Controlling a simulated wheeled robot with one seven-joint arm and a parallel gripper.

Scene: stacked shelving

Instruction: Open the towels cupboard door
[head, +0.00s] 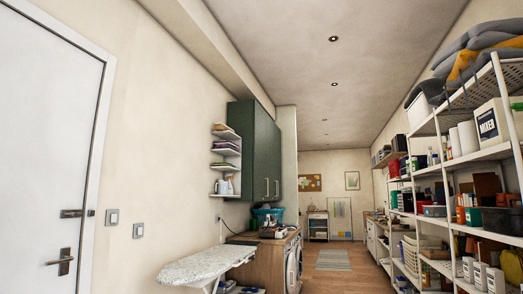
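A dark green wall cupboard (262,150) hangs on the left wall, above the washing area in the middle distance. Its front faces the aisle and looks closed. Two pale upright handles (272,187) sit side by side near the bottom of its doors. No label is readable on it, so I cannot tell whether it is the towels cupboard. My gripper and arm are not in view.
An ironing board (205,264) juts out below the small wall shelves (226,165). A wooden-topped counter (262,238) with washing machines (293,266) stands under the cupboard. Loaded white shelving (452,225) lines the right. A white door (45,150) is at left. The aisle floor (338,282) looks clear.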

